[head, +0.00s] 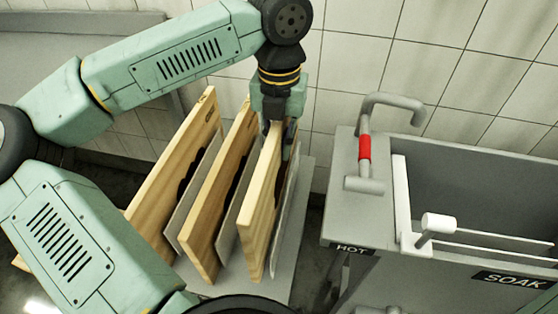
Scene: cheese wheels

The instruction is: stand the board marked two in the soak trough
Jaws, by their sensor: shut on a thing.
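Three pale wooden boards stand on edge in a grey rack (299,240) in the middle: a left board (165,185), a middle board (215,205) and a right board (257,205). No number shows on their visible faces, so I cannot tell which is marked two. My gripper (280,132) points down and is shut on the top edge of the right board, which is upright among the rack's grey dividers. The soak trough (455,270) is the grey basin at the right, labelled SOAK. Its inside is partly hidden by its front wall.
A grey tap with a red band (365,148) rises beside the trough's left end, above a HOT label. A white frame with a knob (437,224) and rails lies at the trough's front. A tiled wall (400,60) closes the back. A gap separates rack and trough.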

